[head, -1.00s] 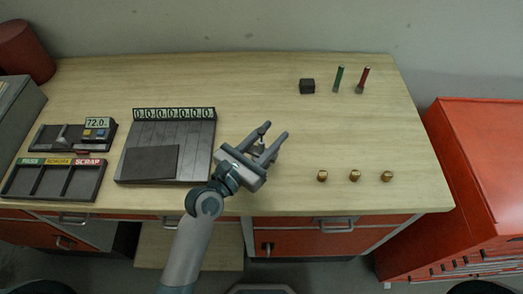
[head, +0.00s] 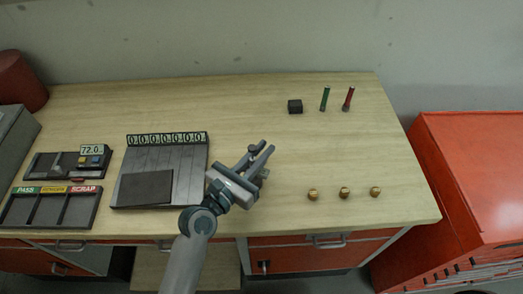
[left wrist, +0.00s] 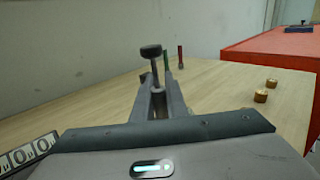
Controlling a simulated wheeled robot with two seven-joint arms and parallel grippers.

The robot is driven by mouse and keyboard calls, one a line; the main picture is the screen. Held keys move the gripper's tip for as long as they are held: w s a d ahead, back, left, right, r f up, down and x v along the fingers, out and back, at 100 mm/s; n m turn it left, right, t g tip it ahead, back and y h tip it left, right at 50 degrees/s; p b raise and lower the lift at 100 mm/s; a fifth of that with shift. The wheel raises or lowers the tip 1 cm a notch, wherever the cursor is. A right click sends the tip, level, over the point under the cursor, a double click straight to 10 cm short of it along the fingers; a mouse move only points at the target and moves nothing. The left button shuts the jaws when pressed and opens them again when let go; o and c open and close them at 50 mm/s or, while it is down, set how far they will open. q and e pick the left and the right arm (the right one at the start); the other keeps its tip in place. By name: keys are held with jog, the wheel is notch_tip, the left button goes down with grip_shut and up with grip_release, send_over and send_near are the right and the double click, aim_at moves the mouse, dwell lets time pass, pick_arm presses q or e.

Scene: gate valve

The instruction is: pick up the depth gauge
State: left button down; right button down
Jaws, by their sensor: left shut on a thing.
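My left gripper (head: 262,149) is above the middle of the workbench, to the right of the board with the row of digits. It is shut on a small grey stem with a dark round head, which looks like the depth gauge (left wrist: 151,51). In the left wrist view the stem stands up between the fingers (left wrist: 158,95), with a grey collar below. The fingers hide its lower part. In the head view the dark head (head: 253,148) shows at the fingertips. My right gripper is not in view.
The board (head: 192,180) and the labelled tray (head: 40,224) lie left, with a 72.0 display (head: 92,150) above the tray. Several brass pieces (head: 344,192) lie right. The bench's back middle is clear.

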aim_at(255, 146)
pick_arm(q)
notch_tip(255, 146, up, 5)
jog(key=p, duration=0.4)
jog(key=shift+r+p, duration=0.15)
jog(key=shift+p, duration=0.15)
notch_tip(255, 146, up, 2)
jog(key=shift+r, duration=0.1)
dwell(0.4)
dwell(0.6)
jog(key=shift+f, duration=0.2)
jog(key=shift+f, duration=4.6)
